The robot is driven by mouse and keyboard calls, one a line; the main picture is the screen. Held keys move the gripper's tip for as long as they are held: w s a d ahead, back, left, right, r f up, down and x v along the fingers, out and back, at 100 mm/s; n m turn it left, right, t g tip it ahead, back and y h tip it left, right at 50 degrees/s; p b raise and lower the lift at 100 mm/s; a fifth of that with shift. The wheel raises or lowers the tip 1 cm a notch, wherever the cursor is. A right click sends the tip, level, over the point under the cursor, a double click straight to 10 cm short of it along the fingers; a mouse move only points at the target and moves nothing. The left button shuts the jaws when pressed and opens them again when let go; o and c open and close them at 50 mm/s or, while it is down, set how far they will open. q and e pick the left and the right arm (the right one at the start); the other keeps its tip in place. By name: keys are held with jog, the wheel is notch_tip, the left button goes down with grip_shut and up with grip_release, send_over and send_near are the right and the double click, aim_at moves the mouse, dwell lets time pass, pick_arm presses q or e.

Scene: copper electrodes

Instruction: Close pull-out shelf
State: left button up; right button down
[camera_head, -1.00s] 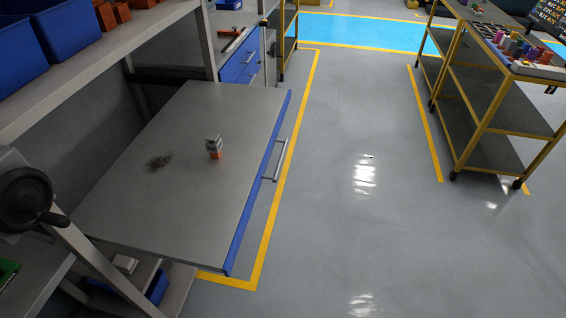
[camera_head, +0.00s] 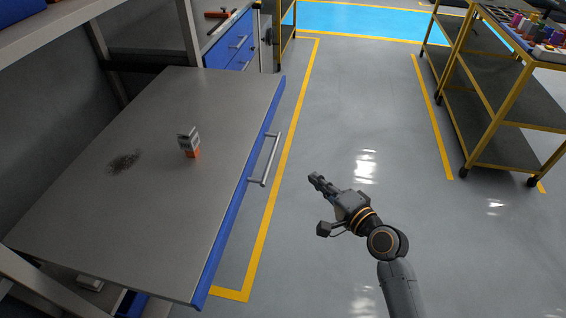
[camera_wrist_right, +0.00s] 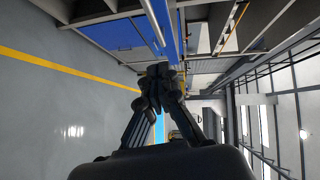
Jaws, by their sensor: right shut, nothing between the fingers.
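The pull-out shelf (camera_head: 150,205) is a grey board with a blue front edge, and it sticks out from the workbench at the left of the head view. A silver bar handle (camera_head: 271,160) is on its blue front. My right gripper (camera_head: 314,180) is shut and empty, in the air to the right of the handle and apart from it. In the right wrist view the shut fingers (camera_wrist_right: 158,72) are in the middle, with a blue front near them at the top. My left gripper is not in view.
A small grey and orange box (camera_head: 190,143) stands on the shelf near a dark smudge. A blue drawer unit (camera_head: 230,42) is behind the shelf. A yellow-framed trolley (camera_head: 500,110) stands at the right. The floor between is clear.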

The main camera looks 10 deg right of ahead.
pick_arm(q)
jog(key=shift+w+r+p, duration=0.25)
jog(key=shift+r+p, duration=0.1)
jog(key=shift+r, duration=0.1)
pick_arm(e)
jog(key=w+a+f, duration=0.2)
jog(key=w+a, duration=0.5)
jog(key=w, duration=0.2)
jog(key=shift+a, duration=0.3)
